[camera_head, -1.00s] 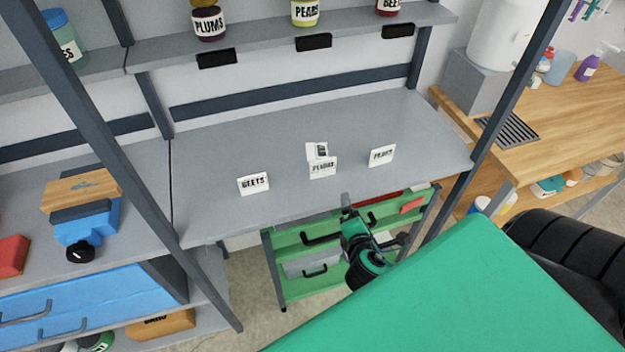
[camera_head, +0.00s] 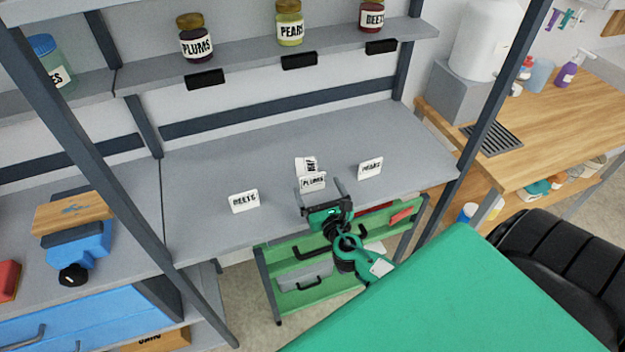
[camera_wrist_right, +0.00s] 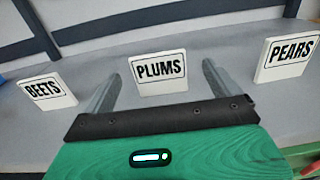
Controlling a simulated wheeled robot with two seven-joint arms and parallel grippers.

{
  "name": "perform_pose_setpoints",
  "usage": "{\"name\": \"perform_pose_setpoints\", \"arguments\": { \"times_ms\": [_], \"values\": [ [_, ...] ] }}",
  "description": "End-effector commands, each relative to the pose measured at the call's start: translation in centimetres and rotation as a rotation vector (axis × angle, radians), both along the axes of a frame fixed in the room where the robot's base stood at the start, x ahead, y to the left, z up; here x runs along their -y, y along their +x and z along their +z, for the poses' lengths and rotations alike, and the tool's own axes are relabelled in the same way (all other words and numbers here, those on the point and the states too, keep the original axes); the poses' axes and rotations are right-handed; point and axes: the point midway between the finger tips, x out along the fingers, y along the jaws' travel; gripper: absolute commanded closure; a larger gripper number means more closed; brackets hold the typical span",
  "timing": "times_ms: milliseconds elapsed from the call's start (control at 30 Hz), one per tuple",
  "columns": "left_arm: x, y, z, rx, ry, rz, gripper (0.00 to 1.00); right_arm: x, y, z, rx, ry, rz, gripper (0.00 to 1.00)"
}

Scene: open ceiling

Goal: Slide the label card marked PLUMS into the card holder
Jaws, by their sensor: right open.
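The white PLUMS card (camera_head: 313,181) stands on the grey shelf between the other two cards. It also shows in the right wrist view (camera_wrist_right: 159,72), upright and facing me, just beyond and between the fingertips. My right gripper (camera_head: 318,184) is open, its two fingers pointing at the card; the wrist view shows them (camera_wrist_right: 155,78) apart with nothing held. A black card holder (camera_head: 205,79) is on the upper shelf edge below the PLUMS jar (camera_head: 195,38). My left gripper is not in view.
The BEETS card (camera_head: 244,201) stands to the left and the PEARS card (camera_head: 370,168) to the right. More holders are under the PEARS jar (camera_head: 290,22) and BEETS jar (camera_head: 372,15).

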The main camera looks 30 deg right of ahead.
Motion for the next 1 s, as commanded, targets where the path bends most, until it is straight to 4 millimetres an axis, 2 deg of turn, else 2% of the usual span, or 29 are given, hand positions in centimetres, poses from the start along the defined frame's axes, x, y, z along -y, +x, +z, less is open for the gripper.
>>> {"name": "perform_pose_setpoints", "arguments": {
  "times_ms": [267, 600, 933, 1000],
  "values": [
    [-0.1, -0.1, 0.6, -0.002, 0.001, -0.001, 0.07, 0.4, 1.7, 0.1, 0.0, 0.002, 0.0, 0.06],
    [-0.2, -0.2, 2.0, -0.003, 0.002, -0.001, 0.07, 1.3, 5.7, 0.1, 0.001, 0.002, -0.001, 0.06],
    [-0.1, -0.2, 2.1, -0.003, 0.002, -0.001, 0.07, 1.4, 6.3, 0.0, 0.0, 0.003, 0.0, 0.06],
    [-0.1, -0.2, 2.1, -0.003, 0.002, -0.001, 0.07, 1.4, 6.3, 0.0, 0.0, 0.003, 0.0, 0.18]
  ]
}}
